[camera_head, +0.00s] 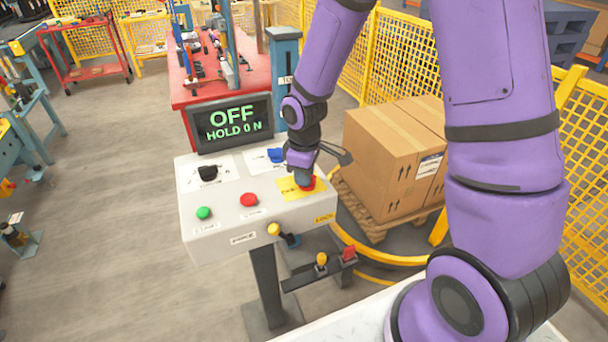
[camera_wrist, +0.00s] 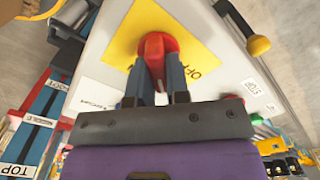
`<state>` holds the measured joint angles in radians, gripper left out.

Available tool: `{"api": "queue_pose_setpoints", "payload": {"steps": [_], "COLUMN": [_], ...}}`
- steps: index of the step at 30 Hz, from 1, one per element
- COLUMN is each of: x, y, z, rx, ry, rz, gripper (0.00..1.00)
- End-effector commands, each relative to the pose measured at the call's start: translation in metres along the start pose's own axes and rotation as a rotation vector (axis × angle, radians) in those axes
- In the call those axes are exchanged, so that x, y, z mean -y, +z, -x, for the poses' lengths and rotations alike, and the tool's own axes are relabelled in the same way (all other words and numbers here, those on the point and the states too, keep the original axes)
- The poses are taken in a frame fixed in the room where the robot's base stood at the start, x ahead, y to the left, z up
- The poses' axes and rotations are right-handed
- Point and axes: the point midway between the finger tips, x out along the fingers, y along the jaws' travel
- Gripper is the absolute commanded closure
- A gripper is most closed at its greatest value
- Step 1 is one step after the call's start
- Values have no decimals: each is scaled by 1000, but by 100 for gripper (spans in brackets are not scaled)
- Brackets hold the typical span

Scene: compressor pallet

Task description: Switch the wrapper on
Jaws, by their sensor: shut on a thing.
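A white control panel (camera_head: 230,228) stands in the middle of the head view. A red rotary switch (camera_wrist: 154,50) sits on a yellow plate (camera_wrist: 190,28) at the panel's right side; in the head view most of it is hidden behind my gripper (camera_head: 302,177). My gripper comes down from above, and in the wrist view its two blue fingers (camera_wrist: 155,85) are shut on the switch's raised red handle. Part of a printed label shows on the plate beside the switch. A dark display (camera_head: 232,122) behind the panel reads "OFF" and "HOLD 0 N".
The panel also carries a black knob (camera_head: 207,173), a blue switch (camera_head: 276,155), a green button (camera_head: 204,213) and a red button (camera_head: 249,199). A yellow-knobbed lever (camera_head: 275,230) is at its front edge. Boxes (camera_head: 385,160) on a pallet and yellow fencing stand right.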

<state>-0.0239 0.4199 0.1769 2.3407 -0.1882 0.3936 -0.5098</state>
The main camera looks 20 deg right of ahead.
Motion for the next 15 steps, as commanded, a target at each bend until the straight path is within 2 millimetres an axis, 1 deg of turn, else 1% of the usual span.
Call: {"api": "queue_pose_setpoints", "payload": {"steps": [15], "x": [-4], "y": [0], "z": [1], "rx": [-2], "ry": [1], "rz": [-488], "gripper": [100]}}
